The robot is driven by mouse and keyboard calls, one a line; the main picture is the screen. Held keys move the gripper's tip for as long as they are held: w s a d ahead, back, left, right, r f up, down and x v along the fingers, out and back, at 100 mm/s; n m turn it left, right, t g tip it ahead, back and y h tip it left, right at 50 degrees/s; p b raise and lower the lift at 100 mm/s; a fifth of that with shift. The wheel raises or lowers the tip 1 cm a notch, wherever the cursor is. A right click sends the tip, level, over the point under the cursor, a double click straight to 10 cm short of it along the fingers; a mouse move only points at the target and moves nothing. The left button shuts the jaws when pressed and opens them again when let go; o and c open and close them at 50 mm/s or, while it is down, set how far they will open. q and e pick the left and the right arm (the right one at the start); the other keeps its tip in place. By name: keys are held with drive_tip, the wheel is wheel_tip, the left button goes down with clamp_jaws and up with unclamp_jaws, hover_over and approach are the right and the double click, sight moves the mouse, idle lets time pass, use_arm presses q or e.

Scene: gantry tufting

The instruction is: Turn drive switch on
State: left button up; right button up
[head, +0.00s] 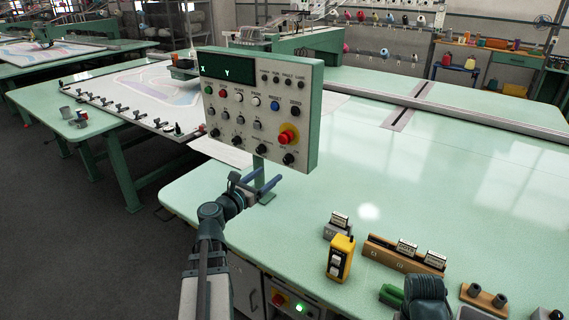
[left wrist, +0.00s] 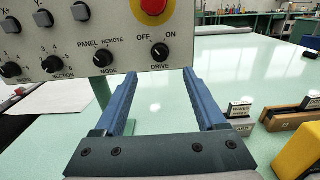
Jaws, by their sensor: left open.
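The pale control panel (head: 258,105) stands on a green post at the table edge. Its drive switch (head: 288,158) is the black knob at the lower right, below the red emergency button (head: 288,134). In the left wrist view the drive switch (left wrist: 160,52) has OFF at its upper left and ON at its upper right; I cannot surely tell where its pointer is. My left gripper (head: 266,180) is open and empty, below the panel's lower edge. In the left wrist view its two blue fingers (left wrist: 159,72) are apart, with the switch above the gap. My right gripper does not show.
The mode knob (left wrist: 103,57) sits left of the drive switch. A yellow handheld box (head: 340,258) and a brown rack (head: 403,255) stand on the green table (head: 420,180).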

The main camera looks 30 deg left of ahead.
sight(286, 161)
use_arm(q)
drive_tip(key=w, duration=0.9)
drive_tip(key=shift+w+d, duration=0.35)
clamp_jaws()
